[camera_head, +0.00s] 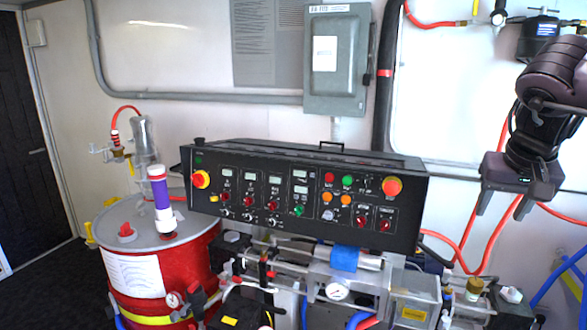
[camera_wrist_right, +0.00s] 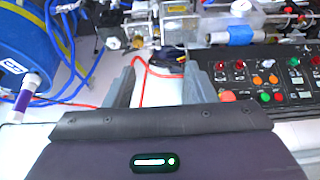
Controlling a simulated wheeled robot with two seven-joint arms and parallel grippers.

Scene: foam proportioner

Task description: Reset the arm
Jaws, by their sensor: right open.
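My right gripper (camera_head: 502,205) hangs at the right of the head view, in front of the white wall and to the right of the black control panel (camera_head: 310,205). Its two grey fingers point down and stand apart, with nothing between them. In the right wrist view, the open fingers (camera_wrist_right: 160,82) show with a red hose and white surface beyond them. The control panel (camera_wrist_right: 265,80) also shows there, to the right of the fingers. My left gripper is not in view.
A red drum (camera_head: 200,270) with a grey lid stands at lower left. Pipes, valves and a gauge (camera_head: 338,291) sit below the panel. A grey electrical box (camera_head: 337,60) is on the wall. Red hoses (camera_head: 480,250) hang near my right gripper. A blue drum (camera_wrist_right: 30,50) shows in the wrist view.

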